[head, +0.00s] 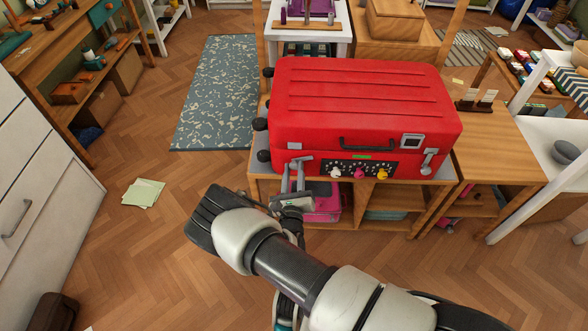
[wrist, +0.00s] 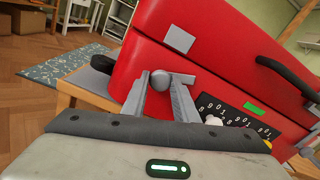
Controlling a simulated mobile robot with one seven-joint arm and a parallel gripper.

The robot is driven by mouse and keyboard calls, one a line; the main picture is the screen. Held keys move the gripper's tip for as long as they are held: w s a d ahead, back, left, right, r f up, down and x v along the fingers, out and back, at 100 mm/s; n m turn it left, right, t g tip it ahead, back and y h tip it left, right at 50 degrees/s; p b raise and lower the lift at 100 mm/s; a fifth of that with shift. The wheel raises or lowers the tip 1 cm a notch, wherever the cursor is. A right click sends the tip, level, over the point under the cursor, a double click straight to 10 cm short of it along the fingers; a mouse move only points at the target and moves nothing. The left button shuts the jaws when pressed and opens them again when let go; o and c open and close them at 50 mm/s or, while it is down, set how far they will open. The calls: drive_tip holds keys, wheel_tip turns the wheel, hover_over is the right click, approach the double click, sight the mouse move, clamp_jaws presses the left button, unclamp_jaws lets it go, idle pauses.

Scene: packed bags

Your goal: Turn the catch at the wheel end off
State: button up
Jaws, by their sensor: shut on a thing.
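A red suitcase (head: 360,100) lies flat on a wooden bench, with dark wheels (head: 260,124) on its left end. The catch at the wheel end has a small grey plate (head: 294,145) on the lid; the plate also shows in the wrist view (wrist: 178,38). My gripper (head: 297,168) is at the suitcase's front face, just below that plate. In the wrist view its two fingers (wrist: 162,92) are shut on the grey rounded knob of the catch (wrist: 160,78). The fingers hide the rest of this catch.
A pink thing (head: 324,206) is on the shelf below.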

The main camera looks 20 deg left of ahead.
drive_tip(key=shift+m+p, duration=0.35)
drive_tip(key=shift+m, duration=1.55)
drive_tip(key=o, duration=1.1)
drive_tip(key=shift+c, duration=0.2)
drive_tip(key=shift+s, duration=0.1)
drive_tip(key=p+v, duration=0.1)
drive_tip(key=v, duration=1.6)
drive_tip(key=shift+p, duration=0.3)
drive_tip(key=shift+s+a, duration=0.1)
